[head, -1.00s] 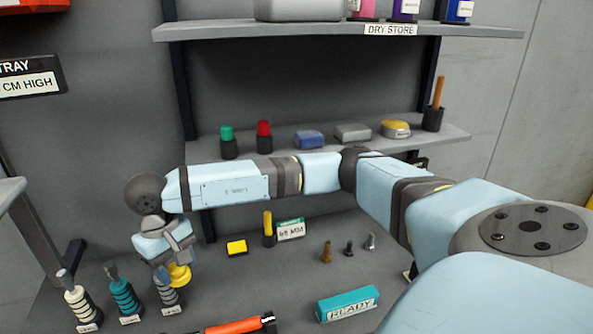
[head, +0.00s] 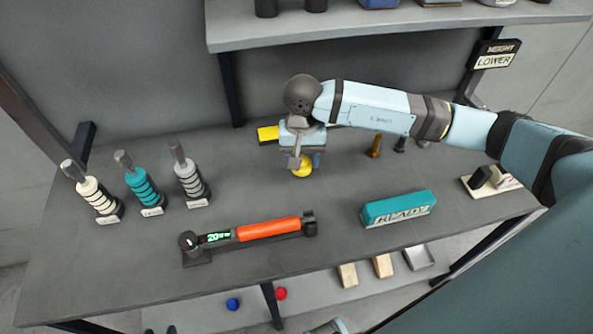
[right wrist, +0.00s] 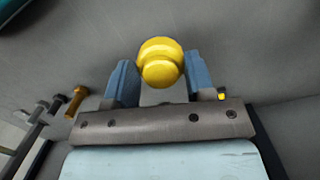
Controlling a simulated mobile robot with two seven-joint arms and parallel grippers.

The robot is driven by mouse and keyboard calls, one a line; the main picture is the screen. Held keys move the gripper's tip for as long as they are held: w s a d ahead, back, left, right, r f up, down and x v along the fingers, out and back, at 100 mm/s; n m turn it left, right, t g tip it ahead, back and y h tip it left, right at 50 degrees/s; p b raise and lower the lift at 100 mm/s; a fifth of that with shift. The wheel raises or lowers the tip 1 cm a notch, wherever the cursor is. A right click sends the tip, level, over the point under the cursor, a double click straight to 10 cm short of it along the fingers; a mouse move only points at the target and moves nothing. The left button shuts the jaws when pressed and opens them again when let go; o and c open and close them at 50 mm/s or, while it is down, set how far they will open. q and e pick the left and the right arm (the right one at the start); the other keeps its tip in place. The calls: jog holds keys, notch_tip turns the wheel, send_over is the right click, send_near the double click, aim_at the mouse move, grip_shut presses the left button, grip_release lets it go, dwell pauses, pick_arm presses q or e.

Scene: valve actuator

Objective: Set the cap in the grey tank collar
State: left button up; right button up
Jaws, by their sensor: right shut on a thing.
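My right gripper (head: 302,160) is shut on a round, stepped yellow cap (head: 301,167), which it holds over the middle of the bench. In the right wrist view the yellow cap (right wrist: 160,62) sits between the two blue fingertips (right wrist: 160,78). A grey ringed tank (head: 189,178) with a dark upright stem stands on the bench, left of the gripper and clearly apart from the cap. The details of its collar are too small to tell. My left gripper is not in view.
Teal (head: 142,188) and cream (head: 97,197) ringed tanks stand left of the grey one. An orange-handled tool (head: 268,229) lies in front, a teal READY box (head: 397,208) to the right. A yellow block (head: 267,133) and brass bolt (head: 375,146) stand behind. A shelf (head: 400,32) overhangs the back.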

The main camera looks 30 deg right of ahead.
aim_at(302, 188)
jog(key=f, duration=0.2)
jog(key=shift+s+f, duration=0.2)
jog(key=shift+f, duration=0.15)
jog(key=shift+w+d+f+p, duration=0.1)
jog(key=shift+f+p, duration=0.35)
jog(key=shift+f, duration=1.8)
jog(key=shift+f, duration=0.15)
jog(key=o, duration=0.9)
jog(key=shift+o, duration=0.2)
